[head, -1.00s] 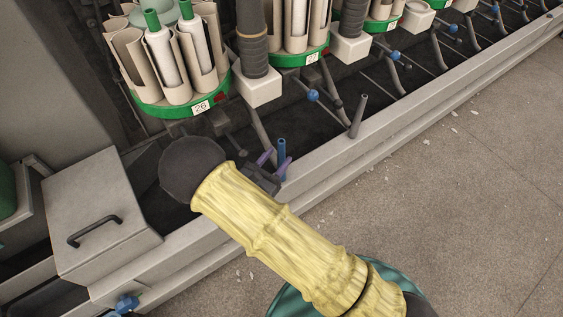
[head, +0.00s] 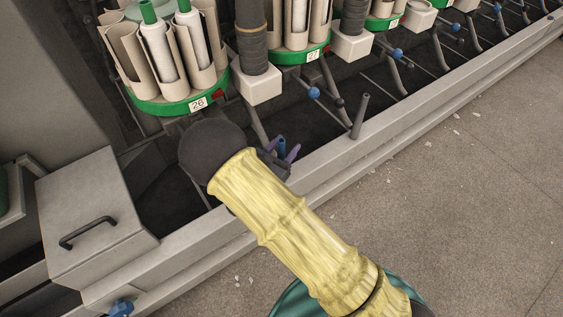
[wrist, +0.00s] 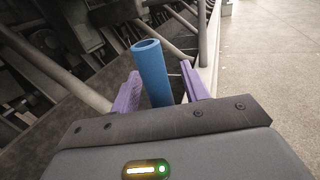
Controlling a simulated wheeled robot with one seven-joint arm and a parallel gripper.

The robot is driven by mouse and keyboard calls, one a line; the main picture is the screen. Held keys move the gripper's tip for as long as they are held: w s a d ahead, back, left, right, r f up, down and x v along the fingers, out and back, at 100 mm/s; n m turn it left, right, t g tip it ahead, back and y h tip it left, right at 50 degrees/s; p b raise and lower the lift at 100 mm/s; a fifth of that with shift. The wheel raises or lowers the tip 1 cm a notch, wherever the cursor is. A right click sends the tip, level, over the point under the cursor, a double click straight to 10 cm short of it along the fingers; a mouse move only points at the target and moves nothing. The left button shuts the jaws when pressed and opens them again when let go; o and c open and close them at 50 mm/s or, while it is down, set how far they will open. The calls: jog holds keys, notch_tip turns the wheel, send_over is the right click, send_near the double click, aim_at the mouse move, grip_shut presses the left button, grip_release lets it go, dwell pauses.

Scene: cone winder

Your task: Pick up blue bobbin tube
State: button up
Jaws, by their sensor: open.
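The blue bobbin tube (wrist: 153,75) stands a little tilted in the wrist view, its open round end toward the camera. It lies between the two purple fingers of my gripper (wrist: 160,92), which are open. A narrow gap shows between the tube and the right finger; contact on the left side is unclear. The tube's lower end is hidden in both views.
A grey metal rail (head: 320,165) runs along the front of the trough. The green carousel numbered 26 (head: 170,106) and a white block (head: 258,86) are behind. A grey box with a handle (head: 95,215) is at left.

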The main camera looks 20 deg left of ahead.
grip_shut()
jog(key=shift+r, duration=0.1)
